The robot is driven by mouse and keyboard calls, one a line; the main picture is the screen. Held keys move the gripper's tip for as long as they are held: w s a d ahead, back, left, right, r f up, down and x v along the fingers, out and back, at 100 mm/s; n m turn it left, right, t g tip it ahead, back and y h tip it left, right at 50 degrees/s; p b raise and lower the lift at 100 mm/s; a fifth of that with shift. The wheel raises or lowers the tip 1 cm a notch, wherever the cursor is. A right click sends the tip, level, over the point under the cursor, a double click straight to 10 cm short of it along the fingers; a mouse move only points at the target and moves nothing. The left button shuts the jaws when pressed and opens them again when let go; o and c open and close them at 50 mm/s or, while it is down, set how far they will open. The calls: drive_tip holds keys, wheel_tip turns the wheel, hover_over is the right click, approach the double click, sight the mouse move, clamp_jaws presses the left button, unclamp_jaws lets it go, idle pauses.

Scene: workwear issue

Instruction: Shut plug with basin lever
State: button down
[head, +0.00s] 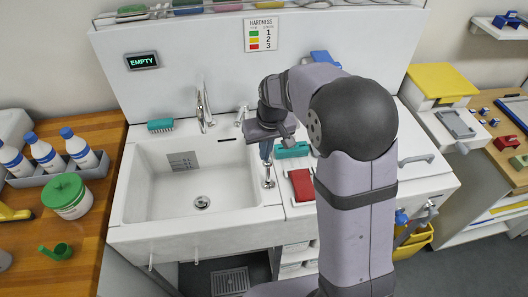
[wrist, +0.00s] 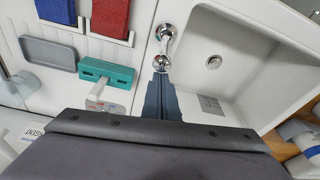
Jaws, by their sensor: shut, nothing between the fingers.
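The white basin (head: 150,185) looks empty, with a round metal drain plug (head: 202,203) in its floor; the plug also shows in the wrist view (wrist: 214,62). I cannot tell whether the plug is raised or seated. A chrome lever (head: 269,178) stands on the basin's right rim. In the wrist view the lever (wrist: 166,38) has a round base and a rounded knob end. My gripper (head: 266,152) points down over that rim, shut and empty. Its blue-grey fingertips (wrist: 160,77) are close to the lever's knob; I cannot tell whether they touch.
A tap (head: 203,108) stands behind the basin. Bottles (head: 78,148) stand on the left counter. The basin's inside is clear.

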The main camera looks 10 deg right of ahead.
sight(266, 161)
drive_tip(key=shift+s+r+t+b, duration=0.1)
drive_tip(key=shift+s+t+b, duration=0.3)
drive_tip(key=shift+s+b, duration=0.25)
drive_tip(key=shift+s+r, duration=0.3)
drive_tip(key=shift+s, duration=0.6)
drive_tip(key=shift+s+r, duration=0.1)
drive_tip(key=shift+s, duration=1.15)
drive_tip(key=shift+s+f+b, duration=0.25)
drive_tip(key=shift+s+f, duration=0.1)
drive_tip(key=shift+s, duration=0.5)
drive_tip(key=shift+s+f+b, duration=0.25)
drive_tip(key=shift+s+f, duration=0.1)
drive_tip(key=shift+s, duration=0.45)
drive_tip(key=shift+f, duration=0.1)
drive_tip(key=w+r+p, duration=0.3)
drive_tip(key=w+r, duration=0.1)
drive_tip(key=w, duration=0.1)
drive_tip(key=s+r+b, duration=0.3)
drive_tip(key=s+r, duration=0.2)
drive_tip(key=s, duration=0.3)
drive_tip(key=shift+s+a+r, duration=0.15)
drive_tip(key=shift+s, duration=0.15)
